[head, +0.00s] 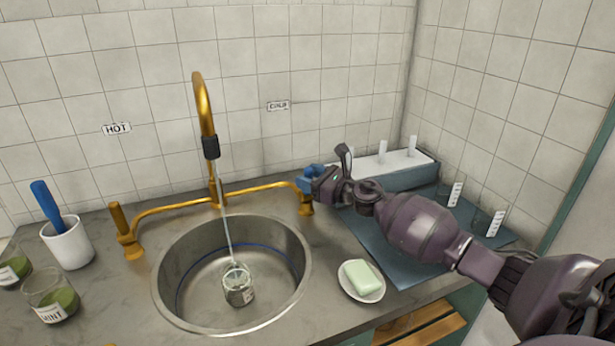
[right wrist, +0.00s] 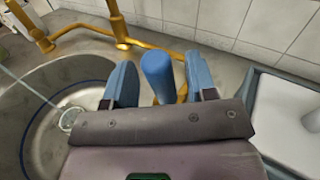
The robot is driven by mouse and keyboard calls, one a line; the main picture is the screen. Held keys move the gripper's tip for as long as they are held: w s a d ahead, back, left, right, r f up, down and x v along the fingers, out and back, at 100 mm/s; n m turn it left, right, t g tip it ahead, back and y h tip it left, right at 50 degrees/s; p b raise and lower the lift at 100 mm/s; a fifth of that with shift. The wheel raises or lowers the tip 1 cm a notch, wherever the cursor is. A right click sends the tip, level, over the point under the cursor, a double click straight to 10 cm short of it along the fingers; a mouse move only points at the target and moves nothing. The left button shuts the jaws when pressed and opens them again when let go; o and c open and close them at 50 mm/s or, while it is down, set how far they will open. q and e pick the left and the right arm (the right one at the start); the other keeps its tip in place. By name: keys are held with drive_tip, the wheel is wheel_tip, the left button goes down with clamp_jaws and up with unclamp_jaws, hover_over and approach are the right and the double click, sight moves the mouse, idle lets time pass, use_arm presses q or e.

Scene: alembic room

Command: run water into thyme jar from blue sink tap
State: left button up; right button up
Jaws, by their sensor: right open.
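A small glass jar (head: 238,291) with a white label stands in the round steel sink (head: 170,292); I cannot read the label. A thin stream of water runs from the black nozzle of the brass spout (head: 204,105) down into the jar's mouth. The jar also shows in the right wrist view (right wrist: 70,119). My right gripper (head: 313,178) is at the tap on the sink's right. In the right wrist view its blue fingers (right wrist: 160,85) stand open on either side of the blue tap handle (right wrist: 158,68), with gaps showing. My left gripper is out of view.
A soap dish with green soap (head: 361,278) is right of the sink. A blue mat (head: 410,268) and rack (head: 405,173) lie under and behind my arm. A white cup (head: 68,245) and mint jar (head: 52,300) stand left. The brass left tap handle (head: 118,218) is nearby.

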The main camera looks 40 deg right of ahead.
drive_tip(key=shift+w+a, duration=0.1)
drive_tip(key=shift+w, duration=0.3)
clamp_jaws()
drive_tip(key=p, duration=0.1)
drive_tip(key=r+p, duration=0.1)
drive_tip(key=shift+w+r+g+p, duration=0.15)
drive_tip(key=shift+w+g+p, duration=0.15)
drive_tip(key=shift+g, duration=0.1)
drive_tip(key=shift+w+m+g+h+p, duration=0.35)
drive_tip(key=shift+m+g+p, duration=0.15)
drive_tip(key=shift+p, duration=0.6)
drive_tip(key=shift+w+f+p, duration=0.1)
drive_tip(key=shift+f+p, duration=0.2)
drive_tip(key=shift+f, duration=0.15)
